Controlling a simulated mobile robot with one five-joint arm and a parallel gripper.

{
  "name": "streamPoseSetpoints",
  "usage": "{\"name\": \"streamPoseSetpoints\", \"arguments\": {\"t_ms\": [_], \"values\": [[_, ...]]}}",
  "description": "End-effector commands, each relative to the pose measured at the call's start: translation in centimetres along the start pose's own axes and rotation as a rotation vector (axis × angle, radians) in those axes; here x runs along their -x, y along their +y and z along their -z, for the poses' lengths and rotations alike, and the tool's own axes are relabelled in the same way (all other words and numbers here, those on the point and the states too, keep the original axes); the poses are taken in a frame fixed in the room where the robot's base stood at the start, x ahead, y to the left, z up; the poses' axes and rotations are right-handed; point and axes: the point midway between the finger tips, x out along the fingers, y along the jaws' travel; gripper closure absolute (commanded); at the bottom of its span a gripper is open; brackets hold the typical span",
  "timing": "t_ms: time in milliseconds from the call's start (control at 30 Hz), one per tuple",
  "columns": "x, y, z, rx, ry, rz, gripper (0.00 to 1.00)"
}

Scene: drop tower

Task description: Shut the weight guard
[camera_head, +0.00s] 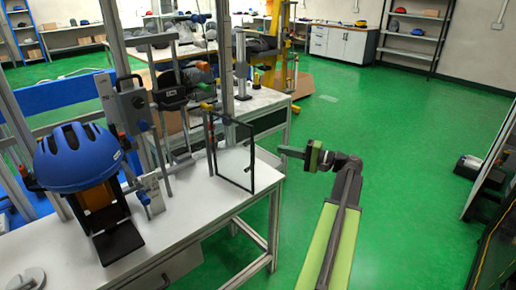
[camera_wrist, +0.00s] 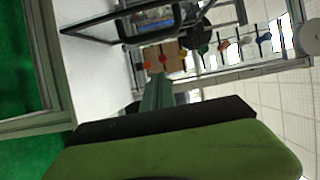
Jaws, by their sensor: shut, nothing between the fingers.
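The weight guard looks like a clear panel in a thin black frame (camera_head: 253,165). It stands upright at the right end of the white bench, swung out at an angle from the post beside it. In the wrist view its black frame (camera_wrist: 122,38) crosses the upper left. My gripper (camera_head: 283,151) is shut and empty, just right of the guard's outer edge at about mid height. A gap seems to remain between them, though depth is hard to judge. In the wrist view my closed fingers (camera_wrist: 158,90) point toward the bench area, below the frame.
A blue helmet (camera_head: 78,157) sits on a stand at the bench's left. Metal posts and clamps (camera_head: 140,110) rise behind the white bench top (camera_head: 190,215). Another table (camera_head: 262,103) stands behind.

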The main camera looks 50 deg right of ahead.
Motion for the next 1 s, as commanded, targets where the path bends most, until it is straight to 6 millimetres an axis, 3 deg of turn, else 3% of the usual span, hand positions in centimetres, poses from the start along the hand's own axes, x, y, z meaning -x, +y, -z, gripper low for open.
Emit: {"name": "streamPoseSetpoints", "arguments": {"t_ms": [167,567,733,1000], "values": [[-1.3,0.0,0.1,0.0,0.001,-0.001,1.0],[-9.4,0.1,0.4,0.0,0.007,-0.002,1.0],[-8.4,0.1,-2.4,0.0,0.011,-0.002,1.0],[-7.9,0.1,-3.4,0.0,0.012,-0.002,1.0]]}}
